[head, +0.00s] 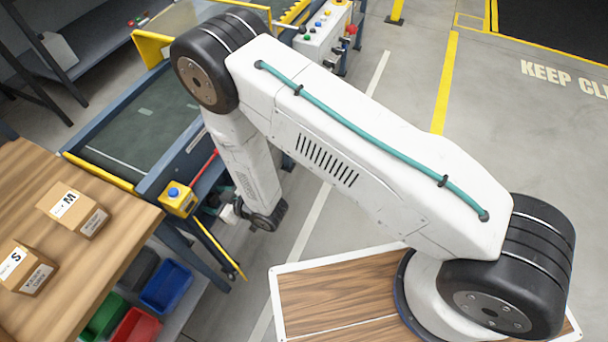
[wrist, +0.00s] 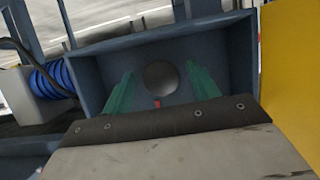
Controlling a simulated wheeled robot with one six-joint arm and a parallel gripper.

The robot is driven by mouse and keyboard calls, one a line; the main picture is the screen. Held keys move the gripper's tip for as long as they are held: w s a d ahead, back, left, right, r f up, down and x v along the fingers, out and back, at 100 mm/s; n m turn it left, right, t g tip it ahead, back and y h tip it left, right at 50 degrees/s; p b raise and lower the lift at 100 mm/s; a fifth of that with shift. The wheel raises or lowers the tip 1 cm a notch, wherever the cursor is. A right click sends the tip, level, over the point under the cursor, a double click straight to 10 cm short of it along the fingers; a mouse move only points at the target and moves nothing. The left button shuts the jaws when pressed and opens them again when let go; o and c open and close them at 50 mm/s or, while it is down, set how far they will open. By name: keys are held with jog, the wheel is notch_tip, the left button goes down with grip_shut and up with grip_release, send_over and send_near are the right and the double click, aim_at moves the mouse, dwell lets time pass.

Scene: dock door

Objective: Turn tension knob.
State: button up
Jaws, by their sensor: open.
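The tension knob (wrist: 161,77) is a round dark grey disc inside a blue-grey box-like recess (wrist: 230,50) in the wrist view. A small red mark (wrist: 157,103) shows just below it. My gripper (wrist: 161,88) is open, with one green finger on each side of the knob as seen from the wrist. I cannot tell whether the fingers reach around the knob or stop short of it. In the head view my gripper is small and dark beside the conveyor frame, and the knob is hidden there.
A wooden table (head: 90,255) holds cartons. A yellow panel (wrist: 290,75) borders the recess at right; a blue coil (wrist: 52,80) is at left.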

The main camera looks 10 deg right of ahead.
jog(key=v, duration=0.7)
jog(key=s+d+f+g+h, duration=0.4)
jog(key=d+f+h, duration=0.2)
jog(key=d, duration=0.1)
jog(key=d+r+m+g+h, duration=0.2)
jog(key=d+r, duration=0.4)
jog(key=r, duration=0.3)
jog(key=d+r+m+g+h, duration=0.1)
jog(key=d+r+h, duration=0.2)
jog(key=d+r, duration=0.4)
jog(key=shift+w+r+m+g+h, duration=0.3)
jog(key=shift+w+r+m+g, duration=0.1)
jog(key=shift+r, duration=1.05)
jog(key=shift+s, duration=0.1)
